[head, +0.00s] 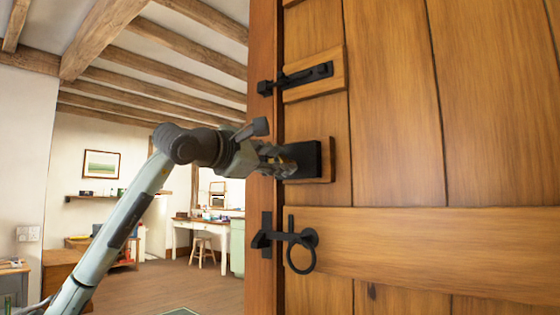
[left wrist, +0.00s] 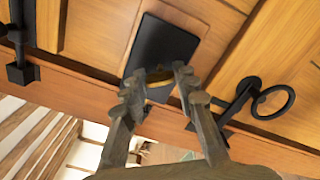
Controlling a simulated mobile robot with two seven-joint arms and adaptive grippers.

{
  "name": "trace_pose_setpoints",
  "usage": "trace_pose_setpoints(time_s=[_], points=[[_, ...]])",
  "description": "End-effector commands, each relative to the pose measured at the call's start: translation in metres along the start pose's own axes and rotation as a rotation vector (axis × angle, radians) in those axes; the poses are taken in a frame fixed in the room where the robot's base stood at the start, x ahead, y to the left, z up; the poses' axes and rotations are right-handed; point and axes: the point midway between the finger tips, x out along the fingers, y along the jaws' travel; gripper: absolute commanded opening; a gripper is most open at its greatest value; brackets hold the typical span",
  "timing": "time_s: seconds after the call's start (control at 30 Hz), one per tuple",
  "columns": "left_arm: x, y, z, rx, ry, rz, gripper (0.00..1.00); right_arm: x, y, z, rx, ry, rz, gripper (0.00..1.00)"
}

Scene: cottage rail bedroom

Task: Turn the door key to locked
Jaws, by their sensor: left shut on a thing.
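The wooden door (head: 390,130) fills the right half of the head view. A black lock plate (head: 303,158) sits on a wooden block at its left edge; it also shows in the left wrist view (left wrist: 160,48). My left gripper (head: 284,160) reaches the plate from the left. In the left wrist view, its fingers (left wrist: 158,84) are shut around a small brass-coloured key (left wrist: 159,75) in front of the plate. The fingers hide most of the key, so its exact angle is hard to tell. My right gripper is in neither view.
A black slide bolt (head: 305,76) is above the lock. A black latch with a ring handle (head: 302,257) is below it, close to the gripper. Left of the door, a room opens with a desk (head: 200,224) and a stool (head: 203,248).

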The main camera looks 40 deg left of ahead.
Motion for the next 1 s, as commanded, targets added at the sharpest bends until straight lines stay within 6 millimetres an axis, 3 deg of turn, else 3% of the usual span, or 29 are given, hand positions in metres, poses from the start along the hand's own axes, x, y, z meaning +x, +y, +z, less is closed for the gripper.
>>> trace_pose_setpoints(time_s=[0.6, 1.0], points=[[0.0, 0.0, 0.0, -0.583, -0.001, 0.0, 0.0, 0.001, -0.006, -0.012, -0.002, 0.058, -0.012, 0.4], [0.0, 0.0, -0.001, -0.859, 0.0, -0.001, 0.0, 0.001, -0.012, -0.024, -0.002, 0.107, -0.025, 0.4]])
